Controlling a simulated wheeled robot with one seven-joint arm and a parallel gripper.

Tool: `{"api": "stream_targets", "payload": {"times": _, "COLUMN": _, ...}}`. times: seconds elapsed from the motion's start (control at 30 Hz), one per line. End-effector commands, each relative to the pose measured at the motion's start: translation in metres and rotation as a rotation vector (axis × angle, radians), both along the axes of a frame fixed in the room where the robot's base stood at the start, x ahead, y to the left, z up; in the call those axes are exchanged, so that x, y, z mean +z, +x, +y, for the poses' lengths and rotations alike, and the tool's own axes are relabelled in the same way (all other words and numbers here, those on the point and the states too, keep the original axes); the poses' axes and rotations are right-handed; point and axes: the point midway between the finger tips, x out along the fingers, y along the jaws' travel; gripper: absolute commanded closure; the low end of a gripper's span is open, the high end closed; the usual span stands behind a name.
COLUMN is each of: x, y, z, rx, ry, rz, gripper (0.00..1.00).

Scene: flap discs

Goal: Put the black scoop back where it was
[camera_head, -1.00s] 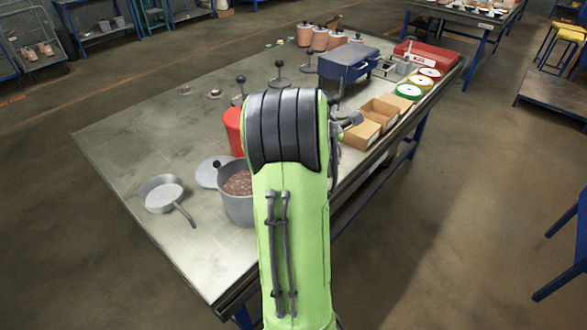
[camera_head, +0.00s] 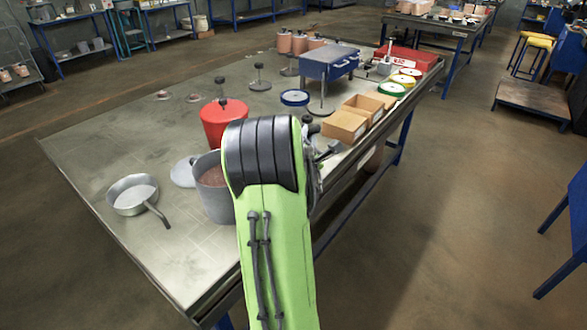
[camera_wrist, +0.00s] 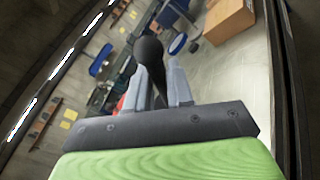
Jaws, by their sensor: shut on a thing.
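The black scoop (camera_wrist: 148,52) is between the two grey fingers of my gripper (camera_wrist: 158,88) in the wrist view. Its rounded black end sticks out past the fingertips, and the rest is partly hidden by the fingers. My gripper is shut on it. In the head view my arm hides most of the gripper; only some grey and dark parts show at its right side, near the cardboard boxes. I cannot make out the scoop clearly there.
On the table (camera_head: 90,150) are a pan (camera_head: 132,195), a grey pot (camera_head: 213,200), a red pot (camera_head: 222,122), open cardboard boxes (camera_head: 345,127), a blue box (camera_head: 328,62), a blue-rimmed disc (camera_head: 294,97) and green and yellow discs (camera_head: 392,90). The table's left part is mostly clear.

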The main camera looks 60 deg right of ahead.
Motion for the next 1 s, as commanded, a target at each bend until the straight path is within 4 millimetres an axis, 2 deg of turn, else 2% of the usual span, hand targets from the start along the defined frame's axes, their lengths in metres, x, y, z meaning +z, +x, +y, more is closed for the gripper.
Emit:
{"api": "stream_targets", "payload": {"times": 0.03, "x": -0.021, "y": 0.001, "z": 0.000, "rx": 0.002, "ry": 0.002, "rz": 0.002, "gripper": 1.00}}
{"api": "stream_targets", "payload": {"times": 0.3, "x": -0.066, "y": 0.001, "z": 0.000, "rx": 0.003, "ry": 0.000, "rz": 0.000, "gripper": 1.00}}
{"api": "stream_targets", "payload": {"times": 0.6, "x": -0.066, "y": 0.001, "z": 0.000, "rx": 0.003, "ry": 0.000, "rz": 0.000, "gripper": 1.00}}
{"api": "stream_targets", "payload": {"times": 0.63, "x": -0.066, "y": 0.001, "z": 0.001, "rx": 0.003, "ry": 0.001, "rz": 0.001, "gripper": 0.76}}
{"api": "stream_targets", "payload": {"times": 0.77, "x": -0.066, "y": 0.001, "z": 0.000, "rx": 0.003, "ry": 0.001, "rz": 0.001, "gripper": 0.56}}
{"api": "stream_targets", "payload": {"times": 0.8, "x": -0.066, "y": 0.001, "z": 0.000, "rx": 0.002, "ry": 0.001, "rz": 0.000, "gripper": 0.53}}
{"api": "stream_targets", "payload": {"times": 1.0, "x": -0.065, "y": 0.001, "z": 0.000, "rx": 0.003, "ry": 0.000, "rz": 0.000, "gripper": 0.53}}
